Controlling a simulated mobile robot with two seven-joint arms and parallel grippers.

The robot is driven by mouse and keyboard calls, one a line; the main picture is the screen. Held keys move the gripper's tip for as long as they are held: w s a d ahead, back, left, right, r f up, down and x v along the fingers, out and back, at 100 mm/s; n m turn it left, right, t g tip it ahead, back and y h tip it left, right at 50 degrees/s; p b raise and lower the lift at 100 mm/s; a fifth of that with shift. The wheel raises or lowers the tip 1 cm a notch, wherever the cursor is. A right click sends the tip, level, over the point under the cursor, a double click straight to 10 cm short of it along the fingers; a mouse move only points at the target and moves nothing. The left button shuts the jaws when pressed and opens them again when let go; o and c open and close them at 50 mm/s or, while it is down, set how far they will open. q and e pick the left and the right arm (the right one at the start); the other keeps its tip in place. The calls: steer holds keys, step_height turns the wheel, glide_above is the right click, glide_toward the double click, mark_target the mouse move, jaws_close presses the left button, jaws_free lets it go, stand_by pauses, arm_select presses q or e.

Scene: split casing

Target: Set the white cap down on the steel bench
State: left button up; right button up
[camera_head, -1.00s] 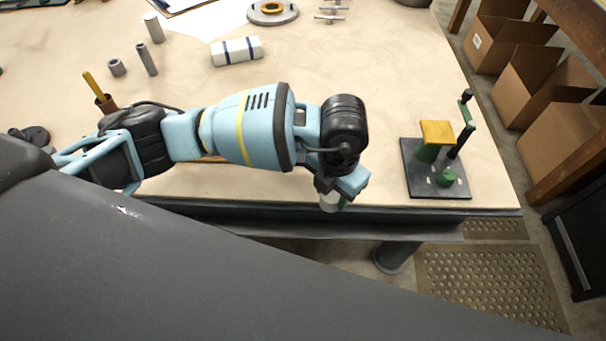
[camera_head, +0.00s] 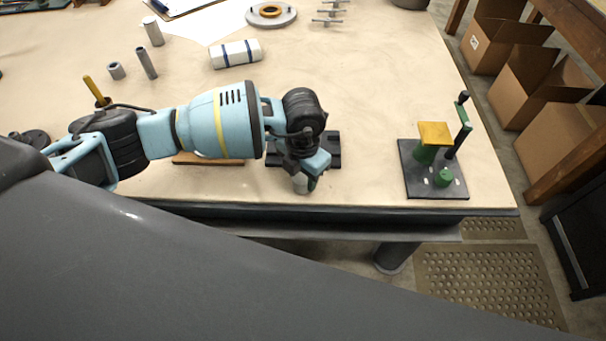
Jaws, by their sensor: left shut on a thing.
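My left gripper (camera_head: 306,177) is shut on the white cap (camera_head: 300,185) near the bench's front edge. I also cannot tell whether the cap touches the surface. The bench (camera_head: 380,100) has a pale tan top with a dark front edge. My right gripper is not in view.
A black fixture (camera_head: 331,150) lies just behind the gripper, partly hidden. A dark plate with green and yellow parts (camera_head: 433,193) stands to the right. A wooden strip (camera_head: 215,162) lies under my left arm. A blue-striped white roll (camera_head: 237,54) lies further back. Bench surface between gripper and plate is clear.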

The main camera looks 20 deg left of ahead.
mark_target(303, 176)
arm_select(q)
steer(key=shift+f, duration=0.35)
steer(key=o, duration=0.9)
steer(key=shift+o, duration=0.2)
steer(key=shift+r, duration=0.15)
step_height(303, 176, up, 12)
